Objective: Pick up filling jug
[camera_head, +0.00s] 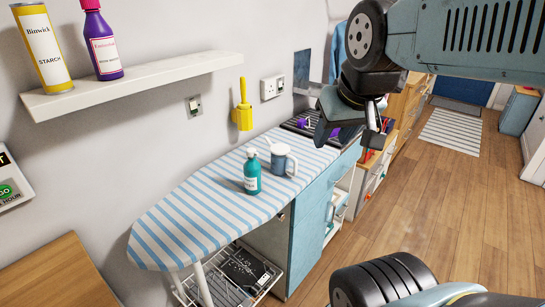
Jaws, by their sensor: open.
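The filling jug (278,160) looks like a pale blue-grey jug with a handle. It stands upright on the blue-and-white striped ironing board (190,210), towards its far end. My gripper (345,130) is above and to the right of the jug, apart from it. Its jaws are open and I see nothing between them. The arm hides part of the surface behind.
A teal bottle (252,172) stands just in front of the jug, to its left. A wall shelf (140,82) holds a yellow can (40,48) and a purple bottle (101,40). A yellow brush (242,108) hangs on the wall.

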